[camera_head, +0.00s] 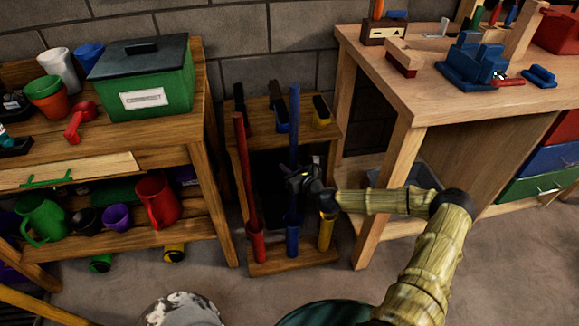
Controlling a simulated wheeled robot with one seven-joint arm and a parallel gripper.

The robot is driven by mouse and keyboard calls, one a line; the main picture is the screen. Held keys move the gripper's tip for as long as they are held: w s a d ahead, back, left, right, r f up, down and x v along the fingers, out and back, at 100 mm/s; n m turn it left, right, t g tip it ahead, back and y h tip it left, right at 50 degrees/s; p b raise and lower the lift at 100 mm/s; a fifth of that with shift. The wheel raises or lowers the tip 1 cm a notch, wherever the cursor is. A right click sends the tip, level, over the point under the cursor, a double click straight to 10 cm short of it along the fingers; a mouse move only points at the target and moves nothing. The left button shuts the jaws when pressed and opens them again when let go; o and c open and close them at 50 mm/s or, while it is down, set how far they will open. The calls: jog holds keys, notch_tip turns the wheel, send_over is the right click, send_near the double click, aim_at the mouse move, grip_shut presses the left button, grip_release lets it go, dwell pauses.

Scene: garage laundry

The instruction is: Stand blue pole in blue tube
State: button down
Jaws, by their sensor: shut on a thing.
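The blue pole (294,125) stands close to upright at the middle of the small wooden rack (292,263). My gripper (297,182) reaches in from the right and is shut on the pole's lower part. The blue tube (292,242) stands at the rack's front, directly below the gripper. The pole lines up with the tube in this view. The gripper covers part of the pole, and I cannot tell whether the pole's lower end is inside the tube or just above it.
A red pole (244,170) leans slightly in the red tube (257,246) to the left. A yellow tube (326,232) stands close on the right. The left shelf (215,185) and right workbench (395,190) flank the rack. Bare floor lies in front.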

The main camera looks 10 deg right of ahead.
jog(key=shift+f+b, duration=2.25)
jog(key=shift+f, duration=0.7)
jog(key=c, duration=1.1)
grip_release()
jog(key=shift+r, duration=0.1)
jog(key=p+v, duration=0.3)
jog(key=v, duration=1.4)
jog(key=shift+s+d, duration=0.1)
jog(key=shift+s, duration=0.05)
